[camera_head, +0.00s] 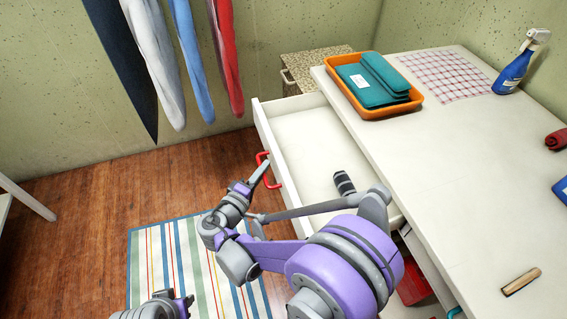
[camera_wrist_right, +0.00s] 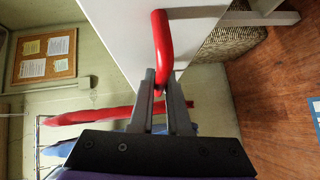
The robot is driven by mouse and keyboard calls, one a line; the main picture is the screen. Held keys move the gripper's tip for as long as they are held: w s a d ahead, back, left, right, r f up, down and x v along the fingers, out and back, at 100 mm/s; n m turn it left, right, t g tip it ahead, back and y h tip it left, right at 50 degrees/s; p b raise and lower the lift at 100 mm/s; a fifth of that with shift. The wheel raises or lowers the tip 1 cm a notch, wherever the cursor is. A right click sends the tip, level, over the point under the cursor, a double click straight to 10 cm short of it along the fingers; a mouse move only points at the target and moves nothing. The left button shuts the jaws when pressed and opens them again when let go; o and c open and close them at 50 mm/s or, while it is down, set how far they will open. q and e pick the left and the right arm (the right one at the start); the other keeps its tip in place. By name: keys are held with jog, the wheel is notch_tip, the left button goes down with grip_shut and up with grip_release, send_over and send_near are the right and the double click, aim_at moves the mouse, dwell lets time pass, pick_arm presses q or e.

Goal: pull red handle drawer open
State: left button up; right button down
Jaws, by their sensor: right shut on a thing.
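The drawer (camera_head: 310,140) with the red handle (camera_head: 261,157) stands pulled out from the white table, and its inside shows. A dark ribbed cylinder (camera_head: 344,183) lies in it. My right gripper (camera_head: 263,171) is at the drawer front, shut on the red handle. In the right wrist view, the red handle (camera_wrist_right: 162,45) runs between the two fingertips (camera_wrist_right: 160,85) against the white drawer front (camera_wrist_right: 125,35). Part of my left arm's end (camera_head: 168,306) shows at the bottom edge; its fingers cannot be made out clearly.
The white table top (camera_head: 450,140) holds an orange tray (camera_head: 415,99) with teal folders, a spray bottle (camera_head: 517,65) and a checked cloth (camera_head: 445,75). Clothes (camera_head: 185,60) hang at the back left. A striped rug (camera_head: 170,255) lies on the open floor.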

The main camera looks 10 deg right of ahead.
pick_arm(q)
jog(key=shift+r, duration=0.1)
pick_arm(e)
jog(key=shift+s+a, duration=0.15)
jog(key=shift+a, duration=1.4)
jog(key=c, duration=0.9)
grip_release()
